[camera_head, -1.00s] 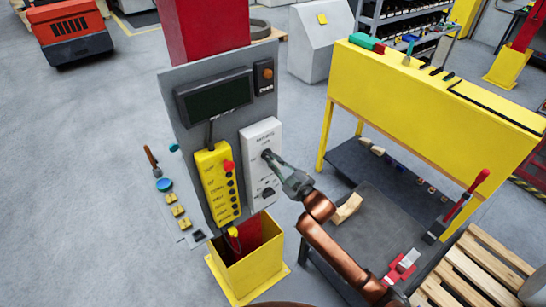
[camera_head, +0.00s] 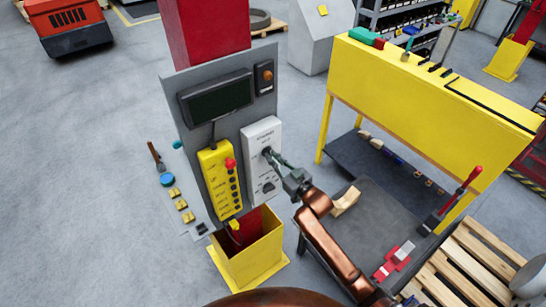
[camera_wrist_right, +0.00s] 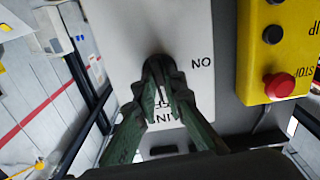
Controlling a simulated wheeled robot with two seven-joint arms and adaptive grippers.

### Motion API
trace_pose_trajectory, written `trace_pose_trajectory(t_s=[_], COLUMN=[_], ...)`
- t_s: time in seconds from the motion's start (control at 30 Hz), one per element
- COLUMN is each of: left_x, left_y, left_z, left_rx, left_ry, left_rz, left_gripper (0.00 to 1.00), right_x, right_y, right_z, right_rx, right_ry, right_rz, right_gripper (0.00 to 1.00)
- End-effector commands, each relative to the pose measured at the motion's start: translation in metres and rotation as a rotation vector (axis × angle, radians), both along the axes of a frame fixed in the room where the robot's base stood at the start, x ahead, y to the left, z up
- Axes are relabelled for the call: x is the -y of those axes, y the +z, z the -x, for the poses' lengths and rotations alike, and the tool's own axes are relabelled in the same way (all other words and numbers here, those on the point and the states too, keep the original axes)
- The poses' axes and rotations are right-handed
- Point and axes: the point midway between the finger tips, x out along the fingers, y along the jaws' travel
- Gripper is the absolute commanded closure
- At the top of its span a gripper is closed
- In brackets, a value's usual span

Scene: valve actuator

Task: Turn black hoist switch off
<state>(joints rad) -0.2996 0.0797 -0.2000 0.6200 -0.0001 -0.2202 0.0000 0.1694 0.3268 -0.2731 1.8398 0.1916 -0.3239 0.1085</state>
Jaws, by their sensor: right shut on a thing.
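A white switch box (camera_head: 258,134) is mounted on the grey control panel. Its upper black switch is mostly hidden by my right gripper (camera_head: 270,156), whose fingers reach it from the lower right. A second dark knob (camera_head: 268,187) sits lower on the box. In the right wrist view, my right gripper (camera_wrist_right: 158,80) is shut on the black switch (camera_wrist_right: 157,63), in front of the white face (camera_wrist_right: 190,25). The label "ON" (camera_wrist_right: 201,63) appears upside down beside the switch. Another label is partly covered by the fingers. My left gripper is not in view.
A yellow pendant (camera_head: 216,180) with a red stop button (camera_head: 230,162) hangs left of the white box. A yellow bin (camera_head: 250,262) stands below. A yellow bench (camera_head: 425,95) is at right. A black screen (camera_head: 216,97) is above.

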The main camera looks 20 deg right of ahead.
Motion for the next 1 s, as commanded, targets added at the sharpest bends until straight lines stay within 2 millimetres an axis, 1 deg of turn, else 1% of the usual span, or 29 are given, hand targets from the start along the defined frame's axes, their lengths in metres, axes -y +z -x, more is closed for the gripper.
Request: trace_pose_trajectory(t_s=[0.03, 0.47, 0.5, 0.7, 1.0], left_x=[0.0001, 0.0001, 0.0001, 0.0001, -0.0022], left_y=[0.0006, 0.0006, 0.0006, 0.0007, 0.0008], left_z=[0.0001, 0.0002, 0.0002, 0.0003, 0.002], left_rx=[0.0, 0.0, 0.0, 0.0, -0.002], left_ry=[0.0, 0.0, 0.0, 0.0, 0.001], left_rz=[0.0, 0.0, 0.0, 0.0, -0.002], left_gripper=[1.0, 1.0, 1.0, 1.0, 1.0], right_x=[0.0, 0.0, 0.0, 0.0001, 0.0005], right_y=[-0.0024, -0.0031, -0.003, -0.0017, -0.0008], right_z=[0.0003, 0.0003, 0.0003, 0.0002, 0.001], right_rx=[-0.007, -0.009, -0.009, -0.007, -0.005], right_ry=[0.0, 0.0, 0.0, 0.0, 0.0], right_rz=[-0.005, -0.011, -0.011, -0.01, -0.01], right_gripper=[1.0, 1.0, 0.87, 0.74, 0.72])
